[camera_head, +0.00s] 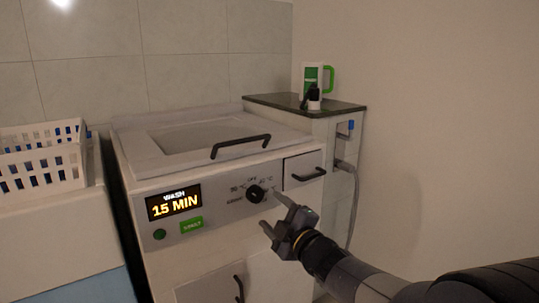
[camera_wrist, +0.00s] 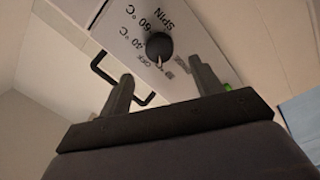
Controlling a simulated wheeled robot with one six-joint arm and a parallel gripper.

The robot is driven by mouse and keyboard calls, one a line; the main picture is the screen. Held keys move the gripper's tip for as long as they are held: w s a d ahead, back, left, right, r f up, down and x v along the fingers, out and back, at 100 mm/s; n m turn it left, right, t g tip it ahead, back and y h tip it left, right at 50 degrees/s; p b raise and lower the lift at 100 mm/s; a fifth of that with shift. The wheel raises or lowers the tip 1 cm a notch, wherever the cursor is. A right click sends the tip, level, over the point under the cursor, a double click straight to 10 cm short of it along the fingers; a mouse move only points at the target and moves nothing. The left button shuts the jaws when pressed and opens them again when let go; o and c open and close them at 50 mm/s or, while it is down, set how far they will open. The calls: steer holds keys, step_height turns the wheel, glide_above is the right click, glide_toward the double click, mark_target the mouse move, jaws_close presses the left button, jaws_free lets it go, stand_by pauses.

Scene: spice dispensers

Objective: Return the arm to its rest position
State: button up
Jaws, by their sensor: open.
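My gripper (camera_head: 281,222) is in front of the washing machine's panel, just below and to the right of the black dial (camera_head: 256,193). Its two fingers are apart with nothing between them. In the wrist view my gripper (camera_wrist: 165,90) shows both fingers spread, and the dial (camera_wrist: 159,46) lies beyond them, apart from the fingers. The arm reaches in from the lower right in the head view. The display (camera_head: 173,202) on the machine reads WASH 15 MIN.
The machine has a lid with a black handle (camera_head: 240,146) and a drawer handle (camera_head: 308,174). A white basket (camera_head: 42,160) stands left. The wall side at right is clear.

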mark_target(257, 194)
steer(key=b+x, duration=0.1)
steer(key=x, duration=0.6)
steer(key=shift+r, duration=0.15)
steer(key=shift+r+m+p, duration=0.1)
steer(key=shift+m+p, duration=0.9)
steer(key=shift+p, duration=0.05)
steer(key=m+p, duration=0.3)
steer(key=p, duration=0.1)
steer(key=shift+m, duration=0.3)
steer(key=m+p, duration=0.4)
steer(key=p, duration=0.3)
steer(key=shift+d+m+h, duration=0.1)
steer(key=shift+m+h, duration=0.2)
steer(key=shift+m, duration=0.1)
steer(key=v, duration=1)
steer(key=shift+s, duration=0.15)
steer(key=shift+d, duration=0.15)
